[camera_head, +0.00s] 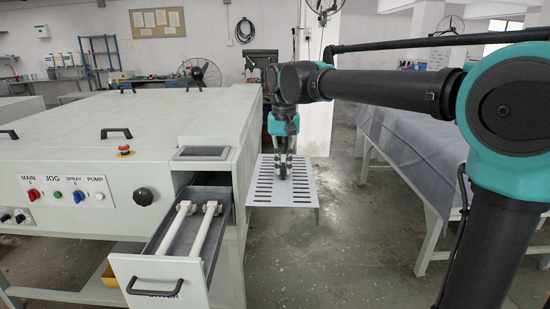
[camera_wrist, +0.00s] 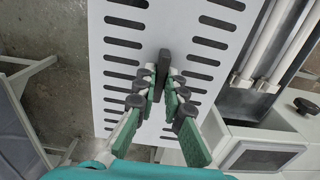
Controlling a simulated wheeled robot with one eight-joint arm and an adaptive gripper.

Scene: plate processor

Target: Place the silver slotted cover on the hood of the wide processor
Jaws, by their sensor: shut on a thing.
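The silver slotted cover (camera_head: 303,184) is a flat plate with rows of dark slots and a bent-down edge. It hangs in the air to the right of the wide processor (camera_head: 90,120), beside the open drawer. My gripper (camera_head: 283,172) is above the cover and shut on its dark upright handle. The wrist view shows the fingers (camera_wrist: 168,90) closed around this handle at the middle of the cover (camera_wrist: 115,70). The processor's hood is a broad pale top with several black handles.
An open drawer (camera_head: 165,278) with two white rollers juts from the processor's front. A control panel (camera_head: 65,193) and a red emergency button (camera_head: 125,150) are at the left. A cloth-covered table (camera_head: 420,150) stands at the right. The floor between is clear.

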